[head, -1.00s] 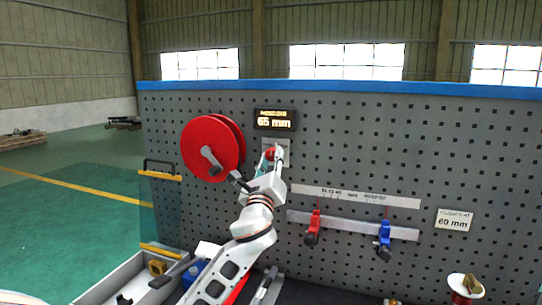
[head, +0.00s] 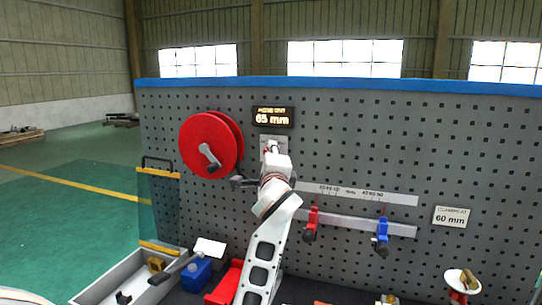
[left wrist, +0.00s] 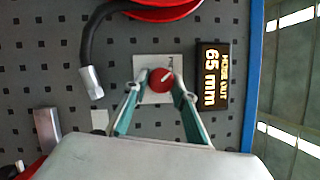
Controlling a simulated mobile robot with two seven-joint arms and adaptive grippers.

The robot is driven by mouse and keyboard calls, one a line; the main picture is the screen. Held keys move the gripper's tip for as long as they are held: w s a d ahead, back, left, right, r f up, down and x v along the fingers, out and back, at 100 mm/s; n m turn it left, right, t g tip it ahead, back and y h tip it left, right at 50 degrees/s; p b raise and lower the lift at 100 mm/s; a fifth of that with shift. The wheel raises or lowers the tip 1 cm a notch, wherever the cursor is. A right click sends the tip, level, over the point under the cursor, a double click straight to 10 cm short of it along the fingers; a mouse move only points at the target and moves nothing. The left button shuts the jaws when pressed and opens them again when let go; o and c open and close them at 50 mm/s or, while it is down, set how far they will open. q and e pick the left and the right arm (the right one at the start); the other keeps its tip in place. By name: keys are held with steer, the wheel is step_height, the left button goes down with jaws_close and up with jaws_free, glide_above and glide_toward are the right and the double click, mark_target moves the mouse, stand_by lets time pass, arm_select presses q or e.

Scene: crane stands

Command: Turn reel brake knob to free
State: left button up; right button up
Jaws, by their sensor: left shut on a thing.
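The reel brake knob (left wrist: 161,77) is a small red round knob with a white pointer line, on a pale plate (left wrist: 148,97) on the pegboard. In the left wrist view its pointer slants toward the upper right. My left gripper (left wrist: 158,90) has its two teal fingers on either side of the knob, shut on it. In the head view my left gripper (head: 271,151) reaches the plate below the display, and the arm hides most of the knob. The red reel (head: 208,145) with a grey crank stands left of it. My right gripper is not in view.
A lit display (head: 273,117) reading 65 mm is above the knob. A red clamp tool (head: 311,224) and a blue one (head: 382,234) hang on a rail at right. A grey tray (head: 118,283) and a blue container (head: 197,273) are below left.

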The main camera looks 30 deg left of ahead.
arm_select(q)
steer(key=shift+n, duration=0.5)
steer(key=o, duration=1.1)
steer(key=v, duration=1.2)
steer(key=shift+r, duration=0.25)
steer(key=shift+f, duration=0.1)
